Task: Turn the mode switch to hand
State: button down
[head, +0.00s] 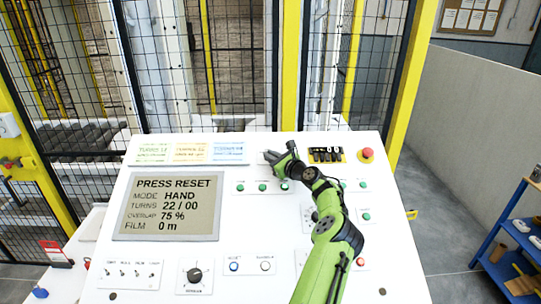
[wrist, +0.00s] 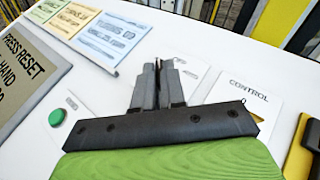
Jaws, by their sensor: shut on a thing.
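My gripper (head: 268,156) is at the upper middle of the sloping white control panel, left of the black blocks. In the wrist view its two dark fingers (wrist: 158,84) are close together, pointing down at a pale plate (wrist: 190,74) on the panel. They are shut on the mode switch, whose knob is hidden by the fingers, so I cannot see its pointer. The grey display (head: 168,228) at the panel's left reads "PRESS RESET", "MODE HAND", "TURNS 22 / 00", "OVERLAP 75 %" and "FILM 0 m".
A plate marked CONTROL (wrist: 250,88) is just right of the fingers. A red mushroom button (head: 366,153) sits at the upper right. Green buttons (head: 262,187) lie below the gripper. Colored label cards (head: 191,152) are at the left. A mesh fence stands behind.

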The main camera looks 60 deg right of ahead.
jog(key=shift+d+r+n+y+p, duration=0.15)
jog(key=shift+n+y+p, duration=0.2)
jog(key=shift+n+y, duration=0.4)
jog(key=c, duration=1.2)
grip_release()
jog(key=b+v, duration=0.2)
jog(key=v, duration=1.3)
jog(key=shift+s+f+b, duration=0.2)
jog(key=shift+s+b, duration=0.15)
jog(key=shift+s, duration=0.1)
